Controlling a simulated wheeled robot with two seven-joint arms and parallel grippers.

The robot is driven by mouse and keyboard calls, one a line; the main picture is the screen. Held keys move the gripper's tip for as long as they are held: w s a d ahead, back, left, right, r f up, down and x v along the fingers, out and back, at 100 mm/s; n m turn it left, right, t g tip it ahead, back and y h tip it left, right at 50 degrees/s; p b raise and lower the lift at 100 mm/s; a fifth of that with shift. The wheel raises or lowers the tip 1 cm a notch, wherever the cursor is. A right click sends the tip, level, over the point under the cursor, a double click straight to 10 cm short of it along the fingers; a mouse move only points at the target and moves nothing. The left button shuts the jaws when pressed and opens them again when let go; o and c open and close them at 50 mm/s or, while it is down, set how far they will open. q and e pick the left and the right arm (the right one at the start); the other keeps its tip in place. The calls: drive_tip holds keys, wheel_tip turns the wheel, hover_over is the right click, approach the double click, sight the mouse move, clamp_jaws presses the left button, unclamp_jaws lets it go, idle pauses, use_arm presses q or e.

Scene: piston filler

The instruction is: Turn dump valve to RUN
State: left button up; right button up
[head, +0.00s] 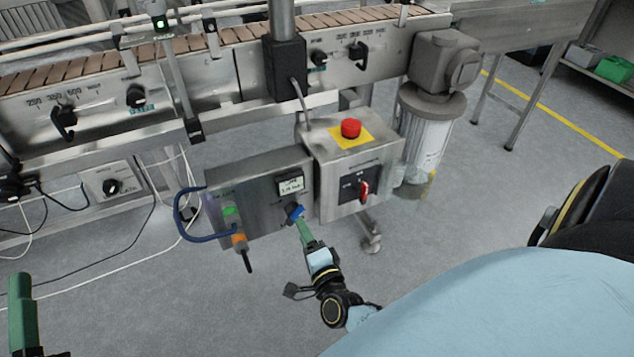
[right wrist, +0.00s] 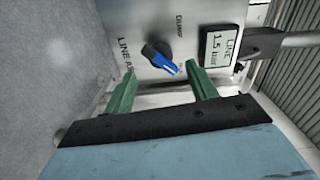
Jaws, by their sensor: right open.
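The dump valve is a dark round knob with a blue lever (right wrist: 162,60) on a grey metal panel. In the right wrist view its lever slants from upper left to lower right. The word DUMP is printed above it there; another small label near the lever's lower end is too small to read. In the head view the blue lever (head: 296,213) is below the small display. My right gripper (head: 304,228) is open in front of it, with green fingers (right wrist: 161,76) on either side of the lever's lower end, not closed on it. My left gripper (head: 21,310) shows only partly at the left edge.
The control box (head: 360,175) beside the panel carries a red button (head: 351,128) and a red switch (head: 364,190). A blue hose (head: 180,215) loops left of the panel. Floor in front is clear.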

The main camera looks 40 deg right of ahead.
use_arm(q)
wheel_tip(320, 180, down, 8)
drive_tip(key=a+g+y+p, duration=0.1)
drive_tip(key=g+y, duration=0.1)
drive_tip(key=g, duration=0.3)
drive_tip(key=shift+w+a+f+g+p, duration=0.15)
drive_tip(key=shift+w+g+p, duration=0.15)
drive_tip(key=shift+w+p, duration=0.1)
use_arm(e)
drive_tip(key=v, duration=0.8)
